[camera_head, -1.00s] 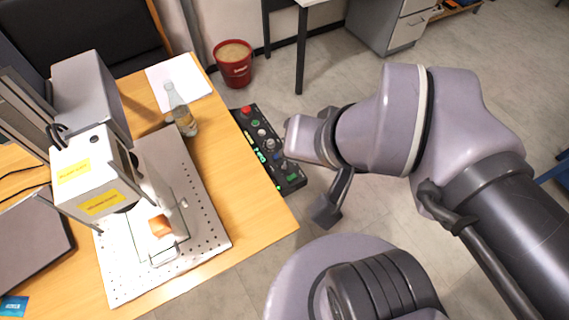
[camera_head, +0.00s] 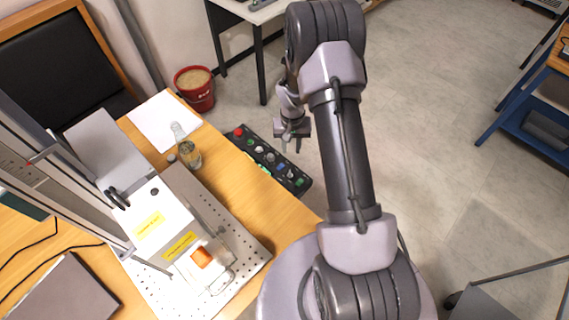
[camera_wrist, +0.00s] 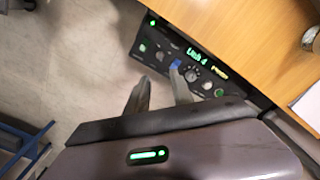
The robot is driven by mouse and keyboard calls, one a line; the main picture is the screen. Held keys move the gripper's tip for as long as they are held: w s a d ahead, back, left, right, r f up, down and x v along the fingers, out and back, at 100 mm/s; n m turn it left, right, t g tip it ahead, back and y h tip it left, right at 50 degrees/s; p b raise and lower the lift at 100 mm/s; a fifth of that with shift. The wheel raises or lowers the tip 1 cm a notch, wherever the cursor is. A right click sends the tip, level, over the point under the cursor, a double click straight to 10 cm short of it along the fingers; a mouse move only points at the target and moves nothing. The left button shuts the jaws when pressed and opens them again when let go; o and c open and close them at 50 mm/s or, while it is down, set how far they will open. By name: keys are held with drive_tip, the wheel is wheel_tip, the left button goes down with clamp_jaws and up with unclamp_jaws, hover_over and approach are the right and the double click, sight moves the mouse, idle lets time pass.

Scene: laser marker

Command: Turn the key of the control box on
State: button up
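The control box (camera_head: 262,158) is a dark panel along the table's edge, with a red button at its far end and several knobs and buttons. In the wrist view the control box (camera_wrist: 150,68) shows a lit green label, a blue part, a round dial and green buttons. I cannot tell which part is the key. My gripper (camera_head: 292,146) hangs beside the box on its right side. In the wrist view the two fingers of my gripper (camera_wrist: 160,88) are apart with nothing between them. One fingertip overlaps the panel near the blue part; contact cannot be told.
The wooden table (camera_head: 240,200) holds the marking machine (camera_head: 160,225), a perforated plate (camera_head: 262,252), a bottle (camera_head: 188,152) and paper (camera_head: 163,120). A red bucket (camera_head: 196,92) stands on the floor behind. The floor to the right is open, with a blue-framed bench (camera_head: 530,105) farther off.

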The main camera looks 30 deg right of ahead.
wheel_tip(320, 180, down, 15)
drive_tip(key=b, duration=0.3)
clamp_jaws()
